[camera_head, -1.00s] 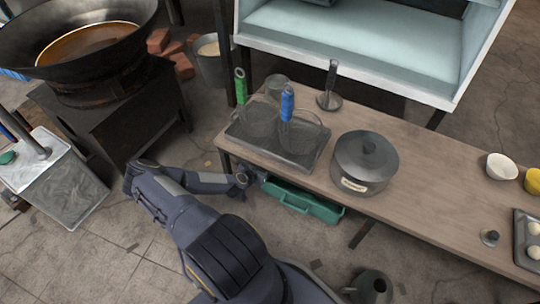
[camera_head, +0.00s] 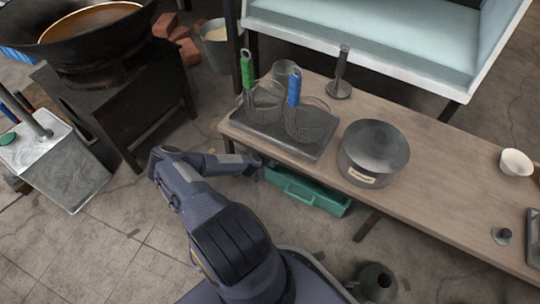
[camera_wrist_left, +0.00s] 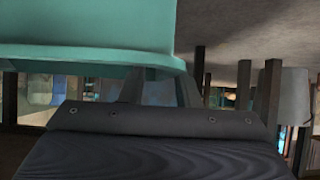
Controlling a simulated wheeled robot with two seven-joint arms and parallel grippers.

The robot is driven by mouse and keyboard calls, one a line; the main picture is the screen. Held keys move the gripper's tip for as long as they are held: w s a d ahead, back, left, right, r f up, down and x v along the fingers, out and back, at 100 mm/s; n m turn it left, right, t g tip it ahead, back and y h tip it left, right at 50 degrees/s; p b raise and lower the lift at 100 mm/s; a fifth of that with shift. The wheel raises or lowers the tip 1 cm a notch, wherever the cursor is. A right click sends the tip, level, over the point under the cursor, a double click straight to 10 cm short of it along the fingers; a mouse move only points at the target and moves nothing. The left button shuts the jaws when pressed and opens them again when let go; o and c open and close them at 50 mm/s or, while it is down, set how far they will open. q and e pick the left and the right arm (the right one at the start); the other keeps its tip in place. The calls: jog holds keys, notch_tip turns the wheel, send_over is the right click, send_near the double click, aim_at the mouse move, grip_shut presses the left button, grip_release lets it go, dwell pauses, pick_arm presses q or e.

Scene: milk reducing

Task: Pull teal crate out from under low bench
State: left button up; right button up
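The teal crate (camera_head: 318,198) lies on the floor under the front edge of the low bench (camera_head: 428,207). Its front side shows below the bench edge and the rest is hidden beneath the top. My left gripper (camera_head: 258,172) is at the crate's left end, low by the bench edge; its fingertips are hard to make out there. In the left wrist view the crate (camera_wrist_left: 90,60) fills the upper left, close to my fingers (camera_wrist_left: 158,92). The fingers stand apart, and I cannot tell whether they touch the crate.
A bench leg (camera_head: 367,225) stands right of the crate.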

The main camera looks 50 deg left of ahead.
pick_arm(q)
jog(key=shift+w+a+f, duration=0.15)
jog(key=shift+w+f, duration=0.2)
jog(key=shift+w, duration=0.1)
grip_shut()
dwell(1.2)
